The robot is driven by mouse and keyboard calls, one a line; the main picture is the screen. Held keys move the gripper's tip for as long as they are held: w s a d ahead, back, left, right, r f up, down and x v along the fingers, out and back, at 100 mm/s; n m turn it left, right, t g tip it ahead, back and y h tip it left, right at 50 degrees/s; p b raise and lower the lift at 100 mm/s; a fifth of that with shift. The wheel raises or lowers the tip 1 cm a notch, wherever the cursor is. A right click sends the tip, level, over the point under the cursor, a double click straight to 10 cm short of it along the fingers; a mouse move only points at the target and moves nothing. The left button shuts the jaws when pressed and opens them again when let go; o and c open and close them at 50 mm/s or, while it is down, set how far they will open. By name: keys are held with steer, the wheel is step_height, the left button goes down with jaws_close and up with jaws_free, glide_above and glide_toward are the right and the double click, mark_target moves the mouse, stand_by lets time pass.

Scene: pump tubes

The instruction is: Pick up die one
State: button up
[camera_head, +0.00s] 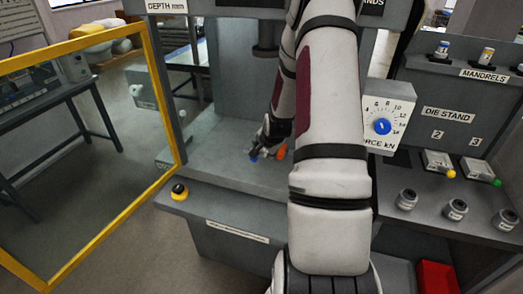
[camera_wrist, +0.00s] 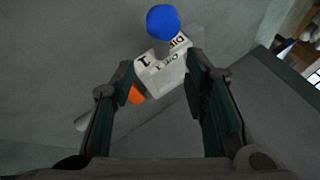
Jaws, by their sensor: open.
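Die one (camera_wrist: 163,70) is a pale block with DIE and 1 lettering and a blue ball knob (camera_wrist: 163,21). It lies on the grey press bed, tilted in the wrist view. In the head view only its blue knob (camera_head: 253,155) shows clearly, just below my gripper (camera_head: 265,142). In the wrist view my gripper (camera_wrist: 158,82) is open, with one dark green finger pad on each side of the die's near end. The die is not gripped. I cannot tell whether the fingers are down at its height.
An orange-ended grey cylinder (camera_wrist: 137,95) lies close beside the left finger; its orange end (camera_head: 281,152) shows in the head view. The yellow-framed door (camera_head: 162,90) stands open at left.

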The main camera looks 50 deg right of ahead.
mark_target(261, 150)
steer(key=shift+x, duration=3.6)
jaws_close()
steer(key=shift+w+r, duration=0.1)
steer(key=shift+w, duration=0.05)
